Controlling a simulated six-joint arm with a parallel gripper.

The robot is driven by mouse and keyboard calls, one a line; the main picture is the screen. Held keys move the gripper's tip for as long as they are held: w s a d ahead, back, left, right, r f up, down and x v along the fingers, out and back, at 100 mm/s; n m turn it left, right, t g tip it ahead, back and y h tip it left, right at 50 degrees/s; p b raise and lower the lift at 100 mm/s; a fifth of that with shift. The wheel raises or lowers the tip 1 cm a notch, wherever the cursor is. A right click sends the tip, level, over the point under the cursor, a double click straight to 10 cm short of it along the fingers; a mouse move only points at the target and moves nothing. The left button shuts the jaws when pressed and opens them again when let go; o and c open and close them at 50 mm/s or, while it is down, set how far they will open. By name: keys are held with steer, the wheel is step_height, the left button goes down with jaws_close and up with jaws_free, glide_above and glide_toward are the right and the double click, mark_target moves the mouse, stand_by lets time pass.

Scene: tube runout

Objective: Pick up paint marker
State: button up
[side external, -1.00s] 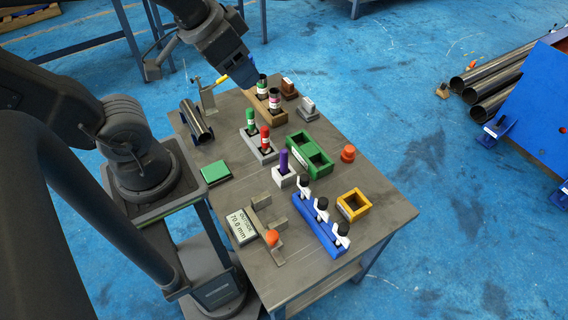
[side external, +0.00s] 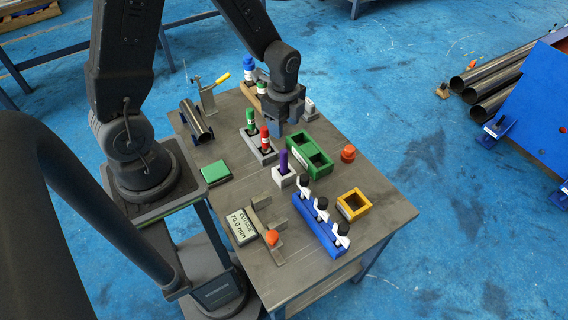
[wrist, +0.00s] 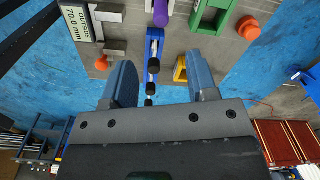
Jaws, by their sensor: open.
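Several upright pen-like items stand on the table, and I cannot tell by label which is the paint marker. A purple one (side external: 283,160) stands in a small pale block; its top also shows in the wrist view (wrist: 160,12). A green one (side external: 251,115) and a red one (side external: 265,133) share a grey block (side external: 262,154). Bottle-like items, one with a blue top (side external: 249,66), stand at the back. My gripper (side external: 284,128) is open and empty, above the table between the back row and the green box. In the wrist view my fingers (wrist: 161,65) are spread apart with nothing between them.
A green two-pocket box (side external: 310,155), a yellow box (side external: 353,204), an orange knob (side external: 348,153) and a blue rack (side external: 318,227) with black-and-white tools stand nearby. A gauge reading 70.0 mm (side external: 241,228) lies at the front. The table's right front corner is clear.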

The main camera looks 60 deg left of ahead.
mark_target(284, 151)
step_height(284, 151, down, 14)
steer(key=shift+w+a, duration=0.1)
stand_by(0.6)
jaws_close()
stand_by(0.5)
steer(key=shift+r, duration=0.45)
step_height(284, 151, up, 3)
steer(key=shift+r, duration=0.1)
steer(key=s+a+r, duration=0.6)
steer(key=a+r, duration=0.1)
steer(key=a, duration=0.3)
